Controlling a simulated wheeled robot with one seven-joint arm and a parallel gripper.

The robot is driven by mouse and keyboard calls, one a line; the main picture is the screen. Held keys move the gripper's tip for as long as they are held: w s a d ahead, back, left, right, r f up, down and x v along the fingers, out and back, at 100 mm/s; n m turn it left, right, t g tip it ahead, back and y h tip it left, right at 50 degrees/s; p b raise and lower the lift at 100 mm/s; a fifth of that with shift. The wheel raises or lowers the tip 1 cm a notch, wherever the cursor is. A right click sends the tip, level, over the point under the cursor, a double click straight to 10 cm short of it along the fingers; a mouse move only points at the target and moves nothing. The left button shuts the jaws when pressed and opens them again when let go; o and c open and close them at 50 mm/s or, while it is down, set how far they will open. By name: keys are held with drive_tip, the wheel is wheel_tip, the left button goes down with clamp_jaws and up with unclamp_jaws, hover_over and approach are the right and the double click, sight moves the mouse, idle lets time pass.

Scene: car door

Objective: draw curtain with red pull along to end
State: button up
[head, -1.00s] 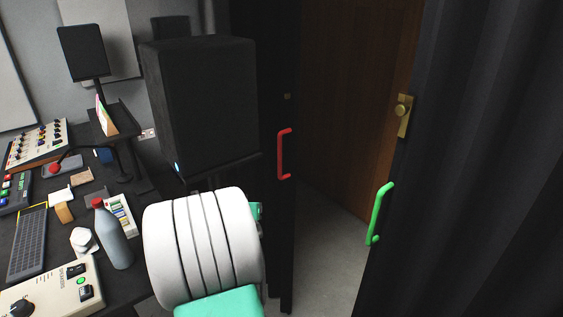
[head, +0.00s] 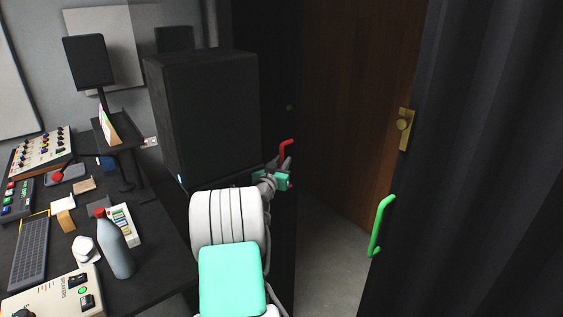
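The red pull (head: 287,146) is on the edge of the dark left curtain (head: 282,60), in the middle of the head view. Only its upper part shows clearly; my gripper hides most of the rest. My gripper (head: 285,170) is at the red pull, with its grey fingers overlapping the pull in the picture. I cannot tell whether the fingers are closed around it or only in front of it. A second dark curtain (head: 480,130) with a green pull (head: 381,226) hangs on the right.
A brown wooden door (head: 355,100) with a brass handle (head: 404,130) shows in the gap between the curtains, with clear grey floor (head: 335,270) before it. A large black speaker (head: 205,115) and a desk with a bottle (head: 115,248) stand on the left.

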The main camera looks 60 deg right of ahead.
drive_tip(key=shift+c, duration=0.5)
clamp_jaws()
drive_tip(key=shift+a, duration=0.1)
idle(0.8)
